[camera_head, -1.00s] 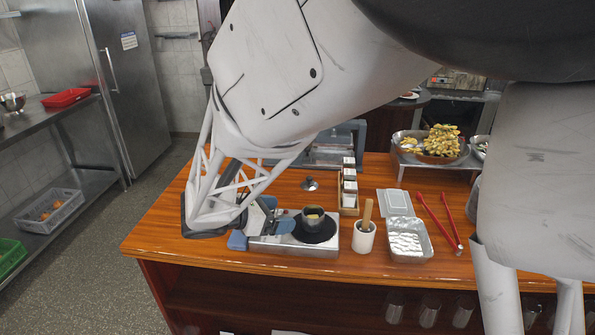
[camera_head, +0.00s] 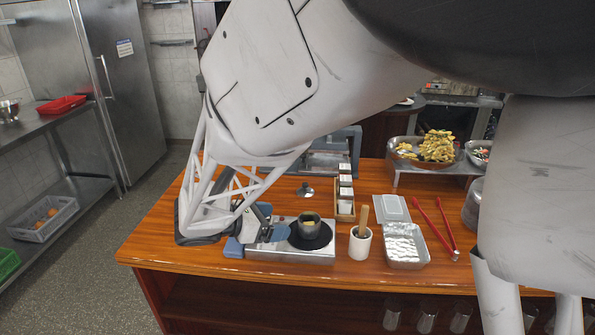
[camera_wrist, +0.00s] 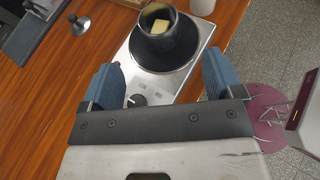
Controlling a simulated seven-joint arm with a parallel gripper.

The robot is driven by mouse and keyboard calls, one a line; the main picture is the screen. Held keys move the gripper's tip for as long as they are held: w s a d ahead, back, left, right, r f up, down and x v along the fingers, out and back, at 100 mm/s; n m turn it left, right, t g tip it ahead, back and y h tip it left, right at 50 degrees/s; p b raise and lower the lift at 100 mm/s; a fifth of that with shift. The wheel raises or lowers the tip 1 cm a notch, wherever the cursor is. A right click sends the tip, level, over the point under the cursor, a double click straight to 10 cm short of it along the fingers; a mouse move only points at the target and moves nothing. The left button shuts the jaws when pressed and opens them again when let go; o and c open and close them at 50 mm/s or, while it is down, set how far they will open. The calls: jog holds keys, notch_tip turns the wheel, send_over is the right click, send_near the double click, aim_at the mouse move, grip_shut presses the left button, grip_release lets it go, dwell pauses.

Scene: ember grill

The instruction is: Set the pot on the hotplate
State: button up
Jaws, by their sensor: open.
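The dark pot (camera_head: 309,226) stands upright on the black round plate of the hotplate (camera_head: 270,253), with something yellow inside it. In the wrist view the pot (camera_wrist: 167,42) sits on the hotplate (camera_wrist: 187,82) beyond my fingertips. My gripper (camera_wrist: 160,75) is open and empty, its blue fingers apart on either side of the hotplate's knob end. In the head view my gripper (camera_head: 262,226) is just left of the pot and apart from it. Part of the hotplate is hidden behind my gripper there.
A lid with a knob (camera_head: 306,190) lies behind the hotplate. A white cup with a wooden handle (camera_head: 360,243), a foil tray (camera_head: 405,247) and red tongs (camera_head: 437,230) are to the right. A narrow box (camera_head: 345,200) stands behind.

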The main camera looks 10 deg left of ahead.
jog(key=s+d+r+m+g+y, duration=0.1)
jog(key=s+d+r+m+g, duration=0.2)
jog(key=d, duration=0.4)
jog(key=s+d+m+g+y, duration=0.1)
jog(key=s+d+m, duration=0.1)
jog(key=d+m, duration=0.3)
jog(key=s+d+r+m+g+y, duration=0.1)
jog(key=s+d+r+m+g, duration=0.15)
jog(key=d, duration=0.55)
jog(key=s+d+r+m+y, duration=0.1)
jog(key=s+d+m+y, duration=0.3)
jog(key=s+m, duration=0.3)
jog(key=s+d+r+m+t+y, duration=0.1)
jog(key=s+d+m+y, duration=0.2)
jog(key=s+d+m, duration=0.3)
jog(key=shift+s+d+r+m+y, duration=0.35)
jog(key=shift+s+m, duration=0.5)
jog(key=shift+s, duration=0.7)
jog(key=shift+f, duration=0.1)
